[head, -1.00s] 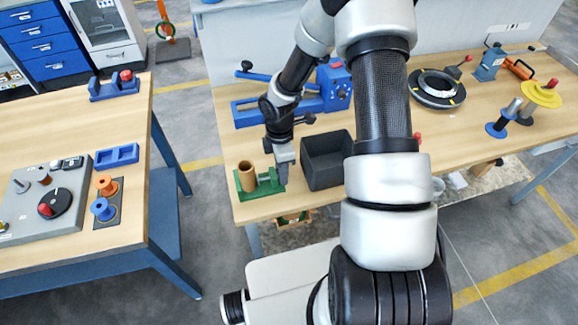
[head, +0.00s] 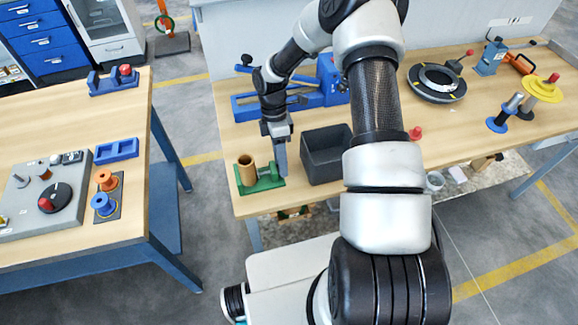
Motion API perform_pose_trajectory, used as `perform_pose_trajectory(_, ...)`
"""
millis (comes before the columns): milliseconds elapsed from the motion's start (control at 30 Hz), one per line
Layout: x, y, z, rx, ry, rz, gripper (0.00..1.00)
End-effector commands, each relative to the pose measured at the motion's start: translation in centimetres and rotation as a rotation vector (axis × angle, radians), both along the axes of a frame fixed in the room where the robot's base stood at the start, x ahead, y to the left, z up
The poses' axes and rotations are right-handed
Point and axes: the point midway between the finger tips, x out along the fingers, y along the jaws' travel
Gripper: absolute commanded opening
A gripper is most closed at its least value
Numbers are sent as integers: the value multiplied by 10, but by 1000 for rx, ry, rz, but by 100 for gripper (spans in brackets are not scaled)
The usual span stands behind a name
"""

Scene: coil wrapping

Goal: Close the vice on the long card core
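The green vice (head: 264,184) sits near the front left corner of the right-hand workbench. The long card core (head: 246,170), a tan hollow tube, stands upright at the vice's left end. Whether the jaws touch it is too small to tell. My gripper (head: 281,174) points down at the vice's right end, at its screw side, to the right of the core. It covers part of that end, so the handle is largely hidden. I cannot tell whether the fingers are open or shut, or whether they touch the vice.
A dark grey open bin (head: 326,160) stands close to the right of my gripper. A blue fixture (head: 300,98) lies behind, under my arm. A black ring former (head: 437,84) and spools are farther right. The bench's front edge is just before the vice.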

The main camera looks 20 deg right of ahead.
Motion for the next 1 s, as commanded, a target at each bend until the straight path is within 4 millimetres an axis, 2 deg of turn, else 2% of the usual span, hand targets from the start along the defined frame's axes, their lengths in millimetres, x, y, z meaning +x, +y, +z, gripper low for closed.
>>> perform_pose_trajectory(233, -4, 0, -1, -3, -32, 2, 39)
perform_pose_trajectory(533, -10, 0, -2, -3, -289, 2, 39)
perform_pose_trajectory(833, -11, 0, 2, 0, -313, -1, 39)
perform_pose_trajectory(1000, -13, 0, -6, -4, -378, 4, 39)
